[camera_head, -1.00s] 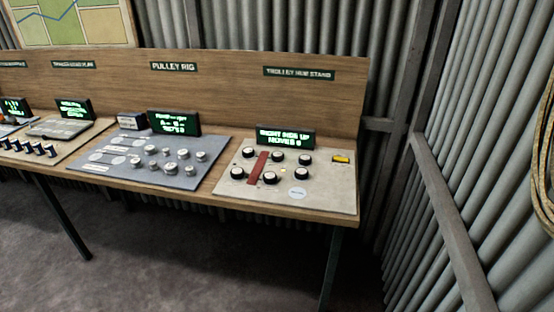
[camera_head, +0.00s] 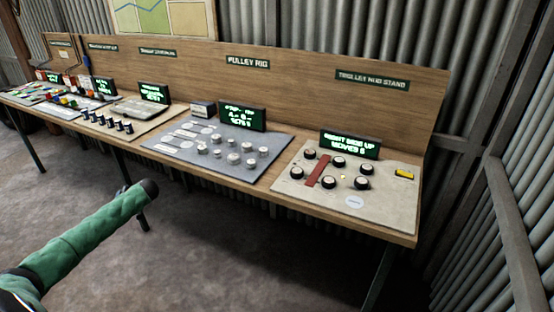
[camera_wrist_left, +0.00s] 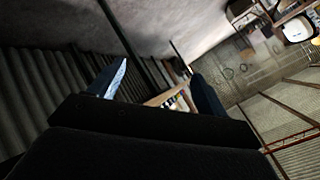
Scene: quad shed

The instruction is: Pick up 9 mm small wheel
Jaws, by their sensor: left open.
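The pulley rig board (camera_head: 180,160) lies on the long bench, with several small grey wheels (camera_head: 233,159) on it. The trolley hub stand board (camera_head: 400,208) to its right carries several black wheels with pale faces (camera_head: 362,183). No size marks can be read, so I cannot tell which wheel is the 9 mm one. My left gripper (camera_wrist_left: 160,66) shows in the left wrist view, with its two dark fingers apart and nothing visible between them. My green left arm (camera_head: 85,235) comes in from the left, in front of the bench. My right gripper is not in view.
The wooden bench (camera_head: 405,239) runs along the corrugated wall, with a tall back panel (camera_head: 300,85). Lit displays (camera_head: 243,117) stand behind the boards. A yellow piece (camera_head: 404,175) lies on the right board. More stations are at the left. The floor in front (camera_head: 240,260) is clear.

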